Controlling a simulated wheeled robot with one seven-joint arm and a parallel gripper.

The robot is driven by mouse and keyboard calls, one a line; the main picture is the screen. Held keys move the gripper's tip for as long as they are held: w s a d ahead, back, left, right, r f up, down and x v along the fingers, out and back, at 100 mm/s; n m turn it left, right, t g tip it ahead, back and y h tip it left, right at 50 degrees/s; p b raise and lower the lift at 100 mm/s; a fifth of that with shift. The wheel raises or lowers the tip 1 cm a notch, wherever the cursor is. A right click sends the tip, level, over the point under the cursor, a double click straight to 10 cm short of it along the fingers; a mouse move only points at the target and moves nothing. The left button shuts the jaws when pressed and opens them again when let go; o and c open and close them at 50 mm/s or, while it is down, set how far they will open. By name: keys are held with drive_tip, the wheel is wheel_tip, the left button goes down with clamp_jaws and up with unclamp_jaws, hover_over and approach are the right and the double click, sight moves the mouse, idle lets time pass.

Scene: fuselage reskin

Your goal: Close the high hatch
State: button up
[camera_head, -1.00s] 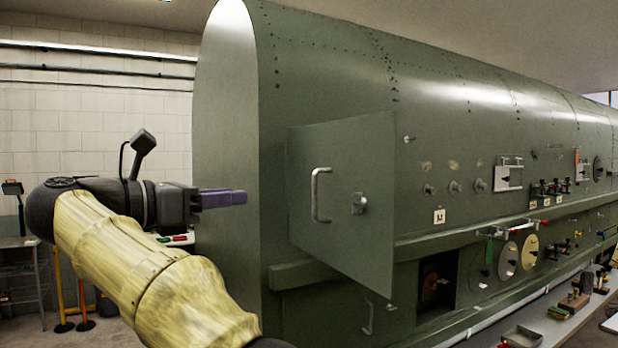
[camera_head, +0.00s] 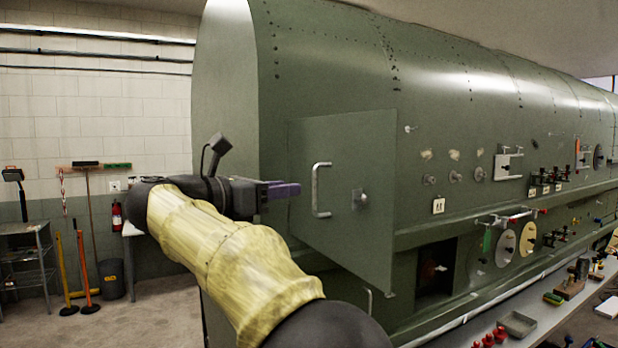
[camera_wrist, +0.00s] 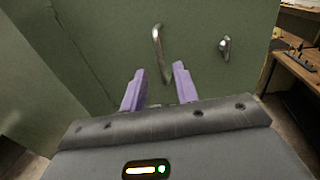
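The high hatch (camera_head: 345,240) is a green panel on the side of the green fuselage, swung out from it and standing open. It has a silver bar handle (camera_head: 316,190) near its left edge and a small latch knob (camera_head: 360,198). My gripper (camera_head: 290,189) is just left of the handle, apart from it. In the wrist view, its purple fingers (camera_wrist: 158,88) are spread with nothing between them. The handle (camera_wrist: 160,52) shows beyond the fingertips there, and the latch knob (camera_wrist: 225,47) is to its right.
A lower opening (camera_head: 436,270) and a thin handle (camera_head: 369,302) are below the hatch. A ledge (camera_head: 480,222) runs along the fuselage. A bench (camera_head: 470,330) with a tray (camera_head: 517,323) and small parts stands at the lower right.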

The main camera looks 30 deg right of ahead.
sight(320, 189)
drive_tip(key=p+x, duration=0.2)
drive_tip(key=x, duration=0.4)
drive_tip(key=shift+d, duration=0.35)
drive_tip(key=shift+w, duration=0.1)
clamp_jaws()
